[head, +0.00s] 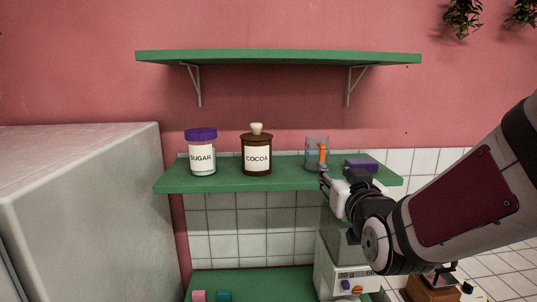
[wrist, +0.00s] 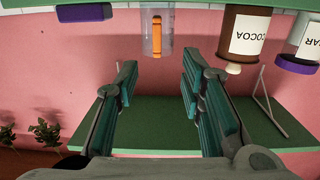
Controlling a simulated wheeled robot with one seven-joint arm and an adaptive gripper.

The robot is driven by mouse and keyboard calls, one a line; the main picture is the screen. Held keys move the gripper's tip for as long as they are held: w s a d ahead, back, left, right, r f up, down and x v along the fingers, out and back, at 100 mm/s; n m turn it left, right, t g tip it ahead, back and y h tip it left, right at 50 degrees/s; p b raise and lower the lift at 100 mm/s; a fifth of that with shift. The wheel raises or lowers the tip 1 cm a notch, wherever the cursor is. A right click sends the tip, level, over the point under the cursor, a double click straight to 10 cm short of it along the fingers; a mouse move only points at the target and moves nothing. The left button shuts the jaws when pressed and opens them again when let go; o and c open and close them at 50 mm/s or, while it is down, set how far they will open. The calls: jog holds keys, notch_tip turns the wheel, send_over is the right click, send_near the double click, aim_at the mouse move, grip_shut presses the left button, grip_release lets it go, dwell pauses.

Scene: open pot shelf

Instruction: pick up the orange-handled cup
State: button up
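The clear cup (head: 312,153) with an orange handle stands upright on the middle green shelf, between the cocoa jar and a purple block. Its orange handle faces me. My gripper (head: 323,175) is in front of the shelf, close to the cup's lower right side in the head view. The wrist view is upside down and shows the cup (wrist: 153,37) just ahead, near the line between the two fingers. My gripper (wrist: 157,78) is open, with nothing between its fingers, and the cup looks to be beyond the fingertips.
The brown cocoa jar (head: 257,155) stands left of the cup, with the sugar jar (head: 202,153) further left. The purple block (head: 361,164) lies right of the cup, close to my wrist. The upper green shelf (head: 280,57) is empty.

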aim_at(323, 154)
jog(key=w, duration=0.8)
jog(key=shift+w+d+r+p, duration=0.2)
jog(key=shift+w+r+p, duration=0.05)
jog(key=shift+w+p, duration=0.1)
jog(key=shift+w+d+p, duration=0.2)
jog(key=shift+w+p, duration=0.45)
jog(key=shift+w, duration=2.05)
grip_shut()
